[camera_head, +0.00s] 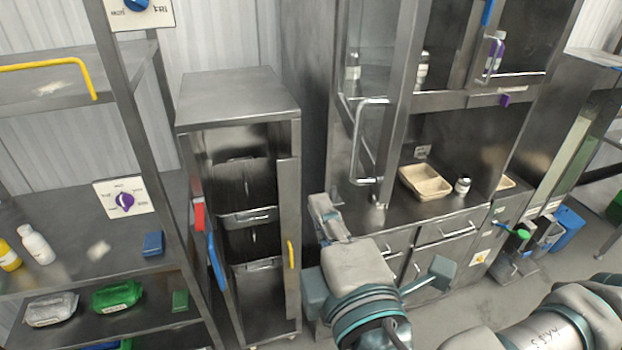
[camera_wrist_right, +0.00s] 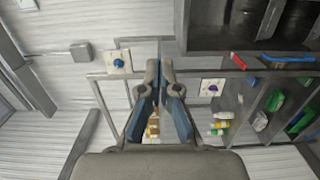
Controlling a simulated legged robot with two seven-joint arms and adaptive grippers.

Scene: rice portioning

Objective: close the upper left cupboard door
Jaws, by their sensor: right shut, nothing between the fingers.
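The upper left cupboard door (camera_head: 402,85) is a glass door in a steel frame, in the head view. It stands open, swung out from the cupboard toward me. Its bent steel handle (camera_head: 357,140) is on the pane near the lower end. My right gripper (camera_head: 324,215) is below and left of the handle, apart from it as far as I can tell. In the right wrist view its two blue-padded fingers (camera_wrist_right: 160,118) are shut with nothing between them. The door does not show clearly in that view. My left gripper is in neither view.
The cupboard's counter (camera_head: 402,209) carries beige trays (camera_head: 426,182) and a small jar (camera_head: 462,186). A steel plate cart (camera_head: 240,95) stands left of the cupboard. A shelf rack (camera_head: 75,205) with bottles and packets is farther left. Bottles stand inside the upper cupboard.

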